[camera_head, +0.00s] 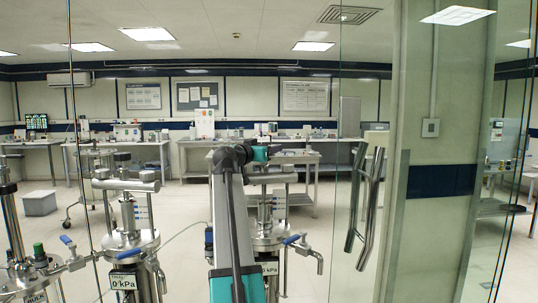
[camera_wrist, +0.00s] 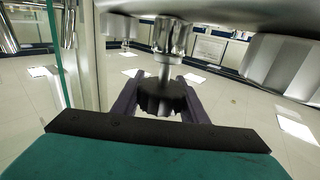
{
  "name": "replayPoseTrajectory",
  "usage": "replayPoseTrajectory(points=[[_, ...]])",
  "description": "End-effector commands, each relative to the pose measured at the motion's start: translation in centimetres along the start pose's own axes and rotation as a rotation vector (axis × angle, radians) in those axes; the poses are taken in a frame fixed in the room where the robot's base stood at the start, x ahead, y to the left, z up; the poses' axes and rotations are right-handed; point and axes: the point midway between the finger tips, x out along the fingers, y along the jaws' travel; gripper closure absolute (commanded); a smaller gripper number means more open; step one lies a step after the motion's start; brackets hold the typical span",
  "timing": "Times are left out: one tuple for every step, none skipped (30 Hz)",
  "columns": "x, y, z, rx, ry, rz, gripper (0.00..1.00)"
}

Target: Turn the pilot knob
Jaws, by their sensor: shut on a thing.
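The pilot knob (camera_wrist: 162,97) is a dark, fluted knob on a thin metal stem below a steel fitting (camera_wrist: 170,37) in the wrist view. My gripper (camera_wrist: 162,104) has one dark finger on each side of it and is shut on it. In the head view my gripper (camera_head: 276,151) is at the top of the right-hand steel column, and the knob cannot be made out there. My own arm hides part of that column (camera_head: 268,240).
Another steel column (camera_head: 128,235) with a pressure display (camera_head: 123,283) stands to the left. Blue-handled valves (camera_head: 292,239) stick out low beside the columns. A glass panel with a steel door handle (camera_head: 369,210) is at the right. Benches (camera_head: 120,150) line the back; open floor lies between.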

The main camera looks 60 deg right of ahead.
Motion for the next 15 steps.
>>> replayPoseTrajectory(points=[[0.07, 0.20, 0.19, 0.000, -0.002, 0.009, 0.83], [0.06, 0.23, 0.16, 0.000, -0.002, 0.011, 0.83], [0.04, 0.26, 0.12, 0.001, -0.002, 0.012, 0.83], [0.03, 0.28, 0.11, 0.001, -0.002, 0.013, 0.83], [0.03, 0.28, 0.09, 0.001, -0.002, 0.013, 0.83], [0.02, 0.29, 0.09, 0.001, -0.002, 0.013, 0.83], [0.02, 0.29, 0.09, 0.001, -0.002, 0.012, 0.83], [0.02, 0.29, 0.09, 0.001, -0.002, 0.012, 0.83], [0.02, 0.30, 0.09, 0.001, -0.002, 0.012, 0.83], [0.02, 0.29, 0.09, 0.001, -0.003, 0.012, 0.83], [0.01, 0.30, 0.10, 0.001, -0.003, 0.012, 0.59], [0.01, 0.29, 0.09, 0.001, -0.002, 0.012, 0.52], [0.01, 0.27, 0.09, 0.001, -0.002, 0.011, 0.47], [0.00, 0.25, 0.08, 0.001, -0.002, 0.011, 0.42], [0.00, 0.24, 0.07, 0.001, -0.002, 0.010, 0.42]])
